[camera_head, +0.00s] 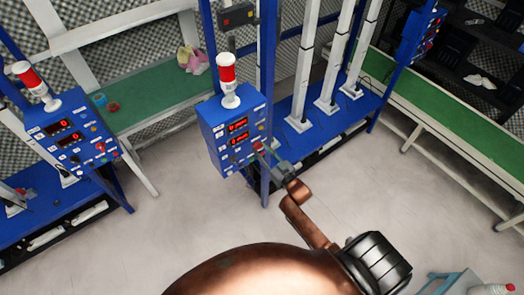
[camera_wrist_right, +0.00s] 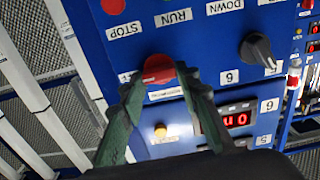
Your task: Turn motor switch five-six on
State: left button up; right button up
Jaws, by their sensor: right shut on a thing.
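A blue control box (camera_head: 215,150) with two red displays stands at the centre of the head view. It fills the right wrist view as a blue panel (camera_wrist_right: 200,45) with labels STOP, RUN and DOWN, tilted and upside down. My right gripper (camera_head: 268,152) reaches the box's lower right. In the wrist view its fingers (camera_wrist_right: 160,84) are shut on a red knob (camera_wrist_right: 158,69). The small label by the knob is too blurred to read, and the fingers partly hide the knob's sides. My left gripper is not in view.
A dark rotary knob (camera_wrist_right: 257,49), a lit yellow button (camera_wrist_right: 160,130) and a red display (camera_wrist_right: 236,120) are near the fingers. A red-and-white beacon (camera_head: 227,75) tops the box. A similar box (camera_head: 70,130) stands left. Grey floor is free in front.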

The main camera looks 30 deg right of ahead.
jog(key=n, duration=0.4)
jog(key=shift+a, duration=0.1)
jog(key=shift+a+f+n+b, duration=0.15)
jog(key=shift+n+b, duration=0.8)
jog(key=shift+n, duration=2.45)
jog(key=shift+d+f+n+b, duration=0.1)
jog(key=shift+n+b, duration=0.8)
jog(key=shift+n, duration=2.5)
jog(key=o, duration=1.2)
jog(key=shift+c, duration=0.2)
jog(key=shift+r, duration=0.1)
jog(key=shift+s, duration=0.1)
